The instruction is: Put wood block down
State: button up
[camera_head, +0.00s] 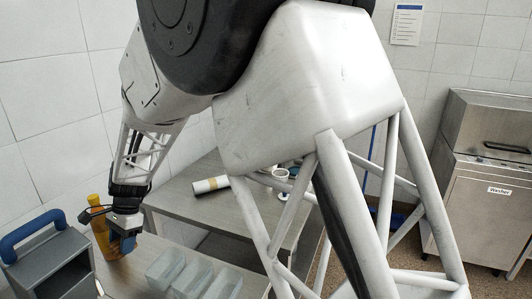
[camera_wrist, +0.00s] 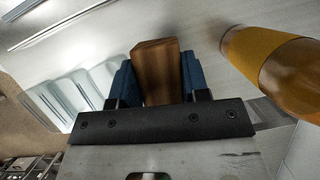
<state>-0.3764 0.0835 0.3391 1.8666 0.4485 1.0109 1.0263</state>
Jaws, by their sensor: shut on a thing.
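A brown wood block (camera_wrist: 157,68) is held between the two blue fingers of my gripper (camera_wrist: 157,80) in the wrist view. The fingers press on its left and right sides, and its far end sticks out past them. In the head view my gripper (camera_head: 126,243) points down over the left part of the table, close to an amber bottle. The block cannot be made out in the head view. Whether the block touches the table surface (camera_wrist: 205,25) is not clear.
The amber bottle (camera_head: 100,226) stands just left of my gripper; it also shows in the wrist view (camera_wrist: 270,62). A grey box with a blue handle (camera_head: 45,262) is farther left. Pale bins (camera_head: 190,275) stand to the right. A white roll (camera_head: 210,185) lies behind.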

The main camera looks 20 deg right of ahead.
jog(key=w+d+f+m+t, duration=0.2)
jog(key=d+m, duration=0.3)
jog(key=d, duration=1)
jog(key=w+d+f+m+t, duration=0.2)
jog(key=w+d+m, duration=0.3)
jog(key=d, duration=1.1)
jog(key=w+d+f+m+t, duration=0.1)
jog(key=w+d+m, duration=0.3)
jog(key=d, duration=1.2)
jog(key=shift+w+d+f+m+t, duration=0.1)
jog(key=shift+d+f+m+t, duration=0.1)
jog(key=shift+f+m, duration=0.3)
jog(key=shift+w+d+f+m+t, duration=0.1)
jog(key=shift+f+m+t, duration=0.15)
jog(key=shift+m, duration=0.45)
jog(key=w+d, duration=0.1)
jog(key=w, duration=0.4)
jog(key=w+d+f, duration=0.1)
jog(key=w, duration=0.4)
jog(key=w+d, duration=0.1)
jog(key=w, duration=0.4)
jog(key=shift+w+f, duration=0.25)
jog(key=shift+f, duration=1.75)
jog(key=shift+f, duration=0.15)
